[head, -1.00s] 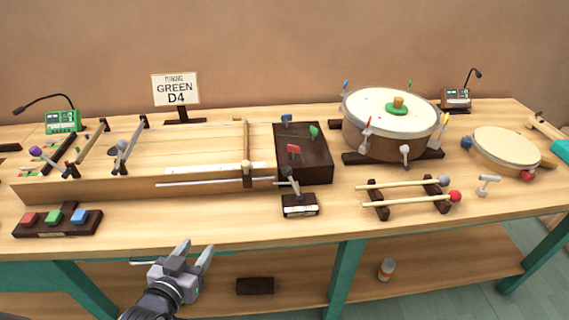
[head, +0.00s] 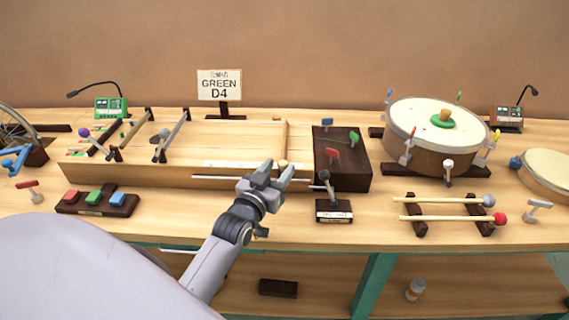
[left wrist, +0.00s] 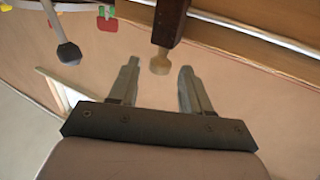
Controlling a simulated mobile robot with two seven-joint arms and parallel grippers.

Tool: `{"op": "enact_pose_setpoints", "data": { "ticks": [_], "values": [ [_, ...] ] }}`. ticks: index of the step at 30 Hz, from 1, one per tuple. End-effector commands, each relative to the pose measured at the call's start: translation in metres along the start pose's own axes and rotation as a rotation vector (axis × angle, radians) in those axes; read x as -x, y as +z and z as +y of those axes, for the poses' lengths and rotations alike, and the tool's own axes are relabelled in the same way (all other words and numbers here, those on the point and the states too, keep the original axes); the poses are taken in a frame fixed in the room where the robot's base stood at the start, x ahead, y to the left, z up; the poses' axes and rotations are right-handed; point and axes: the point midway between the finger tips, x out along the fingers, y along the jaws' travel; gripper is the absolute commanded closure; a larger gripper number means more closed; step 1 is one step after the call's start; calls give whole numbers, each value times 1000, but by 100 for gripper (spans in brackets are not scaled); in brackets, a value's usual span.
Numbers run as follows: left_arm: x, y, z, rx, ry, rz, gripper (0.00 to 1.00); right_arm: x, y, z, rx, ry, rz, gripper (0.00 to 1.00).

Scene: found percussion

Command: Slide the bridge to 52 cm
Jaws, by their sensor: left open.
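The bridge (head: 286,138) is a thin wooden bar across the right part of the long wooden string box (head: 130,176), with a small tan knob (head: 282,163) at its near end. In the left wrist view the bridge's dark end piece (left wrist: 170,22) and the knob (left wrist: 160,64) show. My left gripper (head: 277,172) is open at the box's near side. In the wrist view its two fingers stand on either side of the knob, with visible gaps. The gripper partly hides the bridge's near end in the head view. My right gripper is not in view.
A scale strip (head: 235,164) and a pale rod (head: 215,178) run along the box's near side. A dark block (head: 345,175) with coloured levers stands right of the bridge, a small lever stand (head: 334,211) in front. A sign (head: 219,85) reads GREEN D4.

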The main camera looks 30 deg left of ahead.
Motion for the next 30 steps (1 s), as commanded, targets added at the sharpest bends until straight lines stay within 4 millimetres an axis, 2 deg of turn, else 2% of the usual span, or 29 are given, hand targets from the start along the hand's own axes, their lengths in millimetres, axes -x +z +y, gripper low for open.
{"op": "enact_pose_setpoints", "data": {
  "ticks": [3,7,19,23,24,30],
  "values": [
    [-15,-1,0,0,0,1,52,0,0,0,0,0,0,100],
    [-25,0,0,0,1,1,52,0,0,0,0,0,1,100],
    [-30,0,0,0,1,0,52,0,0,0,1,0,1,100],
    [-30,0,0,0,1,0,94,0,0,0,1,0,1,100],
    [-30,0,0,0,1,0,100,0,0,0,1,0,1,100],
    [-29,0,-3,-2,0,-1,100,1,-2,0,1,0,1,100]
  ]
}}
